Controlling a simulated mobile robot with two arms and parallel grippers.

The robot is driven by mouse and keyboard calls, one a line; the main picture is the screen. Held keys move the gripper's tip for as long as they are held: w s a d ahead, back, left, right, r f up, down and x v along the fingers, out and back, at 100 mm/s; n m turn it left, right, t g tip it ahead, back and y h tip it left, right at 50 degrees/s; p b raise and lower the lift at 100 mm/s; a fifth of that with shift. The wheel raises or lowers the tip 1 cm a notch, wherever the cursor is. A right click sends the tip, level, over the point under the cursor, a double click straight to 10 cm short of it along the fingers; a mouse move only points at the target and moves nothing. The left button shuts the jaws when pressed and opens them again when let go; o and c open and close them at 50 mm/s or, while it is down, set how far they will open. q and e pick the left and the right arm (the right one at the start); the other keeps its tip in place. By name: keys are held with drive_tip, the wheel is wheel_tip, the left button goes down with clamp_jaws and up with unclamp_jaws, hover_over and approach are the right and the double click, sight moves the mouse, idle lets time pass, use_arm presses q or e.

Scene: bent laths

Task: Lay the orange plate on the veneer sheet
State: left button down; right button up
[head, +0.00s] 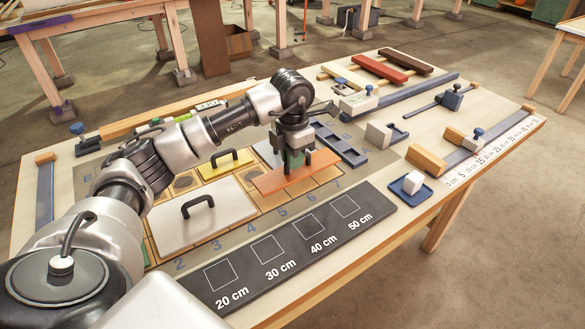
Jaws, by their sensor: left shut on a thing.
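The orange plate (285,181) is a flat rectangle over the right part of the numbered tan grid (255,208). My left gripper (296,158) reaches down from above and is shut on it at the middle; the fingers hide the plate's handle. I cannot tell whether the plate touches the grid or hangs just above it. I cannot pick out the veneer sheet for certain; tan pieces show in the grid, partly covered by plates. My right gripper is not in view.
A white plate (180,224) and a yellow plate (222,168), both with black handles, lie left of the orange plate. A dark board (300,243) with distance marks runs along the front. A blue rack (341,147) stands close behind right; a blue tray (419,196) holds a white cube.

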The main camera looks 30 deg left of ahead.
use_arm(q)
wheel_tip(320, 180, down, 4)
drive_tip(key=shift+r, duration=0.25)
drive_tip(key=shift+f, duration=0.25)
drive_tip(key=c, duration=1.1)
unclamp_jaws()
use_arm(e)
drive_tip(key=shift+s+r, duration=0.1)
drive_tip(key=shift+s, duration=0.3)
use_arm(q)
wheel_tip(320, 180, up, 12)
drive_tip(key=shift+a+r, duration=0.1)
drive_tip(key=shift+a, duration=0.05)
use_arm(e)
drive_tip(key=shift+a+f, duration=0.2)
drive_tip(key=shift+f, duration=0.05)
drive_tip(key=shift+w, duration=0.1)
